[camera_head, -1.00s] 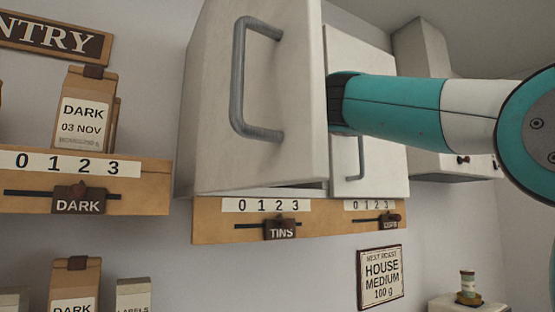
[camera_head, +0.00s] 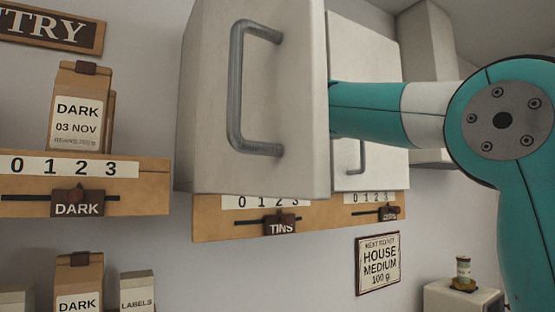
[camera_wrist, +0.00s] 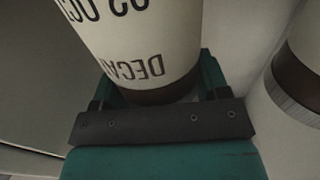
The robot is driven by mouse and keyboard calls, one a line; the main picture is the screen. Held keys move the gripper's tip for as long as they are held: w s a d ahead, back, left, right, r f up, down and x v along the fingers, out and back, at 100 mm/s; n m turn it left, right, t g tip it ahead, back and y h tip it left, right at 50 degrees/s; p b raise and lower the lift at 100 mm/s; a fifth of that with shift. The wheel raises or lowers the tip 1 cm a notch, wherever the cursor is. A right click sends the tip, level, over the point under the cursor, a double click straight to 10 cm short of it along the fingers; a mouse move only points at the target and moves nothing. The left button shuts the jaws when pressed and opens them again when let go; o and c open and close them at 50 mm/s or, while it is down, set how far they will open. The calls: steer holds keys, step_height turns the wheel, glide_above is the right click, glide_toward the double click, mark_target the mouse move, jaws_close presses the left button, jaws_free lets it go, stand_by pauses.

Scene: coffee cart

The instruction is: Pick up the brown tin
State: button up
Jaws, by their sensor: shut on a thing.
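A tin (camera_wrist: 135,35) with a cream label reading DECAF and a date, and a dark brown band at its end, fills the upper middle of the wrist view. My gripper (camera_wrist: 155,92) is shut on it, with teal fingers on either side of the brown end. In the head view my arm reaches behind the open white cabinet door (camera_head: 305,100), which hides my gripper and the tin.
Another tin (camera_wrist: 296,75), brown with a metallic band, stands close at the right in the wrist view. The open door has a grey handle (camera_head: 236,95). A TINS counter rail (camera_head: 240,228) runs below. A small jar (camera_head: 463,272) stands on a white box at lower right.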

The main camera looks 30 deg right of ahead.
steer(key=shift+s+r+b, duration=0.1)
steer(key=shift+r+b, duration=0.1)
steer(key=shift+b, duration=0.1)
steer(key=shift+c, duration=0.2)
steer(key=shift+s+r, duration=0.1)
steer(key=shift+r, duration=0.2)
step_height(320, 180, up, 6)
steer(key=shift+r, duration=0.25)
steer(key=s+b, duration=0.7)
steer(key=s, duration=1.2)
steer(key=shift+s+f+b, duration=0.25)
steer(key=shift+s+b, duration=0.1)
